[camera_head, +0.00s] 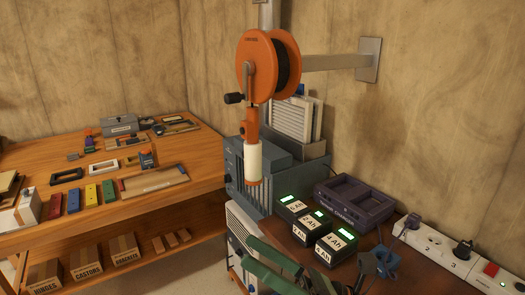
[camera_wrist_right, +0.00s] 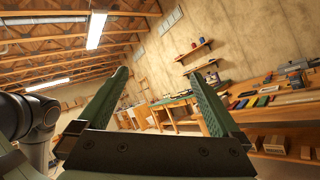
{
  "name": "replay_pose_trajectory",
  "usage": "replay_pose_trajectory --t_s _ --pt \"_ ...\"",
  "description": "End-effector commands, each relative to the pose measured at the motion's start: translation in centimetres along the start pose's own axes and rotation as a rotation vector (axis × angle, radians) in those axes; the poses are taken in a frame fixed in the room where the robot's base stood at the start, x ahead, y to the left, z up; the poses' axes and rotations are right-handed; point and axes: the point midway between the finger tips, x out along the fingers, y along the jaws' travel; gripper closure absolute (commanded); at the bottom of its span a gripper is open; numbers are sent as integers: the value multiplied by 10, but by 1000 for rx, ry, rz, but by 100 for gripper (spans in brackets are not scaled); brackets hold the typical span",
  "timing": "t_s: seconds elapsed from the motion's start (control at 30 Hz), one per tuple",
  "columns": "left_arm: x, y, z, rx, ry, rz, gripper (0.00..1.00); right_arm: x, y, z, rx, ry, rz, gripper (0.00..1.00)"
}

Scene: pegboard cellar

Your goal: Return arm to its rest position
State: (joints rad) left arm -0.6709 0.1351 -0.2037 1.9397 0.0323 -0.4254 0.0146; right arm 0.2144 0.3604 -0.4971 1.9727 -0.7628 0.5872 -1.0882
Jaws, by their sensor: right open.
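My right gripper (camera_head: 250,250) is at the bottom middle of the head view, its green fingers pointing left. It also shows in the right wrist view (camera_wrist_right: 158,80), where the two fingers stand wide apart with nothing between them. It is in front of the battery packs (camera_head: 311,222) and below the hanging orange reel (camera_head: 268,65), apart from the reel. My left gripper is not in the head view.
A workbench (camera_head: 220,180) with tools and coloured blocks stands at left, with boxes (camera_head: 88,261) on its lower shelf. A charger (camera_head: 353,202) and a power strip (camera_head: 450,258) lie at right. A grey cabinet (camera_head: 262,175) stands behind the reel's handle. The right wrist view shows open room.

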Motion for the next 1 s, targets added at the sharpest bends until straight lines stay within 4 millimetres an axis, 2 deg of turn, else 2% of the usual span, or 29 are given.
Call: replay_pose_trajectory --t_s 0.03,0.17,0.2,0.3,0.37,0.5,0.6,0.7,0.8,1.0 --pt "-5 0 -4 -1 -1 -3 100 -15 -20 4 204 -104 -107 0" --pt "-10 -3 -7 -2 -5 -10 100 -73 -76 -6 712 -395 -355 0" --pt "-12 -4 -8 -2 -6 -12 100 -96 -91 -16 862 -492 -427 0" --pt "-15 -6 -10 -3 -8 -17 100 -155 -117 -49 1196 -739 -583 0" --pt "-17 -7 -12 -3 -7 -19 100 -190 -124 -73 1367 -887 -663 0" --pt "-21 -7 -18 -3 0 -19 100 -264 -121 -135 1690 -1227 -817 0" --pt "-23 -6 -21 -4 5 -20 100 -305 -107 -175 1854 -1451 -897 0" --pt "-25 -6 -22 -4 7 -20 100 -335 -90 -206 1962 -1636 -953 0" --pt "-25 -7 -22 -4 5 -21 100 -351 -78 -224 2018 -1750 -979 0" --pt "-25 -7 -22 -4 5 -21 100 -351 -78 -224 2018 -1750 -979 0"
